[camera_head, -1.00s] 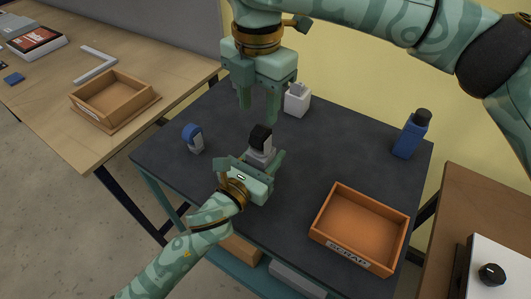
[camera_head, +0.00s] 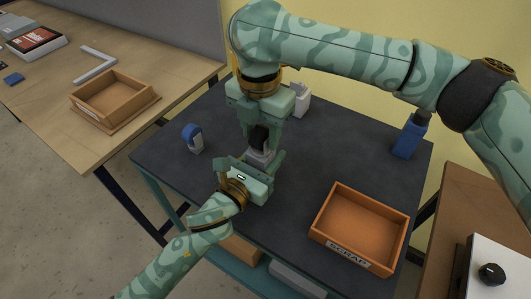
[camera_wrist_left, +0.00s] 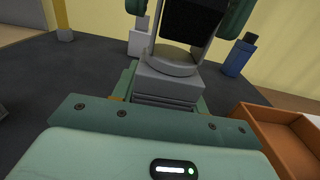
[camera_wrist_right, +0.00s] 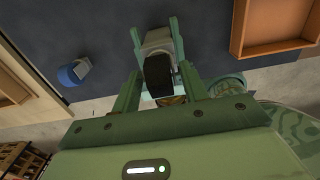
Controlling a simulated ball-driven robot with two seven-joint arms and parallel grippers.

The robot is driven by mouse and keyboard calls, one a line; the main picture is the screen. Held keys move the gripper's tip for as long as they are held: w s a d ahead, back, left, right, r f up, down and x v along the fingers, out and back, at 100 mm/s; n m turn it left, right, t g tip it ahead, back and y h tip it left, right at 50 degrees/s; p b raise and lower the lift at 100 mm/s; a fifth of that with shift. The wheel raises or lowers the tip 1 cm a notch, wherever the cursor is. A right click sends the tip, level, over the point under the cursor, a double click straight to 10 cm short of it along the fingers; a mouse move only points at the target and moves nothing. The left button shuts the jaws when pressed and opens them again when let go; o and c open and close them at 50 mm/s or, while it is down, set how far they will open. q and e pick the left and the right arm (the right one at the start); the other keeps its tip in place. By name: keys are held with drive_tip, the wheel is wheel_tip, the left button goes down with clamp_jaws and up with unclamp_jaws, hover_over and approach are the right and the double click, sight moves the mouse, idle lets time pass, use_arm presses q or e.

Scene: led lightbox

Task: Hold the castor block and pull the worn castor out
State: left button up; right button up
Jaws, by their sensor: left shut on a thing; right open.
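The castor block (camera_head: 262,158) is a grey block on the dark table; it also shows in the left wrist view (camera_wrist_left: 170,85). My left gripper (camera_head: 256,163) is shut on it from the near side. The worn castor (camera_head: 259,136) has a black wheel and stands upright in the block; its wheel shows in the right wrist view (camera_wrist_right: 159,75). My right gripper (camera_head: 260,138) points down from above, open, with a finger on either side of the wheel. In the right wrist view a gap shows between the fingers and the wheel.
A blue-wheeled castor (camera_head: 192,137) stands to the left on the table. A white holder (camera_head: 301,97) and a blue bottle (camera_head: 409,138) stand behind. An orange tray labelled SCRAP (camera_head: 327,246) lies at right. A wooden tray (camera_head: 85,108) sits on the other bench.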

drive_tip(key=c, duration=0.9)
drive_tip(key=shift+c, duration=0.2)
drive_tip(key=shift+r, duration=0.1)
drive_tip(key=shift+r, duration=1.25)
drive_tip(key=shift+r, duration=0.1)
drive_tip(key=shift+r, duration=2.4)
drive_tip(key=s, duration=1.4)
